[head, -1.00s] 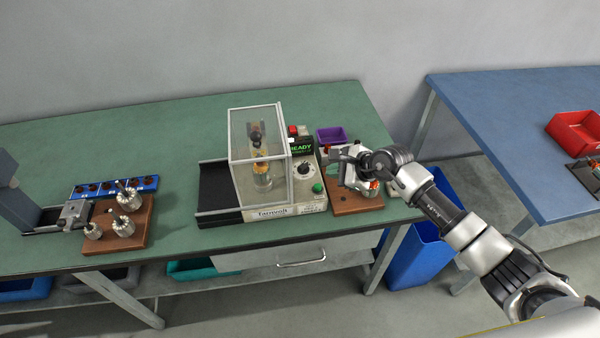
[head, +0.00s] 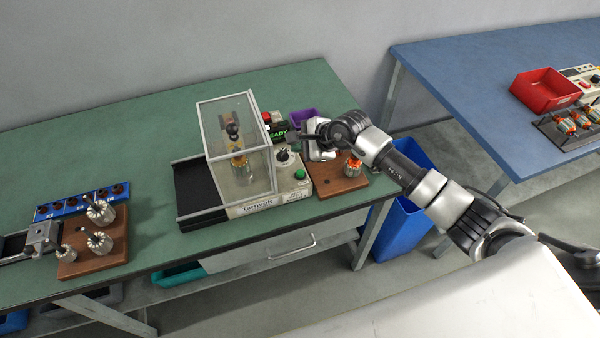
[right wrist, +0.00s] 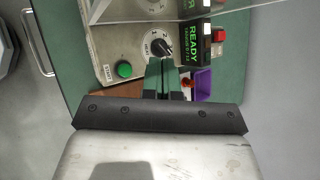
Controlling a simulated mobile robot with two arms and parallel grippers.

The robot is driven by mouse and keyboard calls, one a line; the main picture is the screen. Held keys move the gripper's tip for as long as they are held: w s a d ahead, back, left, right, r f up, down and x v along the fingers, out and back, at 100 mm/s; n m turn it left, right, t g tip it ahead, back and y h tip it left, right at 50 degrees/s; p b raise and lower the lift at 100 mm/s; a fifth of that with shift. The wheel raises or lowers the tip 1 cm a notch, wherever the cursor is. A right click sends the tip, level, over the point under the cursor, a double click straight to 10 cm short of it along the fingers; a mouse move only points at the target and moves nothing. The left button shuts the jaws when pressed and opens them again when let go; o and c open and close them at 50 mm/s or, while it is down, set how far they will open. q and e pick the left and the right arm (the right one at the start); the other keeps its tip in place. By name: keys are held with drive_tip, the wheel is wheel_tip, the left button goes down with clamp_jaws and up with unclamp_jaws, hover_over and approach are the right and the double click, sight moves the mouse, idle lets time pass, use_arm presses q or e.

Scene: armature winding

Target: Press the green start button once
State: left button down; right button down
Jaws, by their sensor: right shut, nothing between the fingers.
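The green start button (head: 299,174) is on the front right of the beige winding machine's panel (head: 255,205). It also shows in the right wrist view (right wrist: 124,70), left of my fingertips. My right gripper (head: 305,134) is above the right side of the panel, behind the button and apart from it in the head view. In the right wrist view its fingers (right wrist: 165,72) are shut and empty, with their tips in front of the black dial (right wrist: 157,46). My left gripper is not in view.
A clear guard box (head: 238,150) stands left of the button. A lit READY display (head: 279,131) and a red button (head: 266,117) are behind the dial. A wooden block (head: 335,185) with an armature (head: 353,166) lies to the right. A purple bin (head: 304,117) stands behind.

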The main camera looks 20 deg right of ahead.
sight(300, 173)
wheel_tip(300, 173, down, 6)
drive_tip(key=b, duration=0.4)
drive_tip(key=shift+f, duration=0.2)
drive_tip(key=shift+f+b, duration=0.3)
idle(1.3)
drive_tip(key=shift+f+b, duration=0.4)
drive_tip(key=shift+b, duration=0.1)
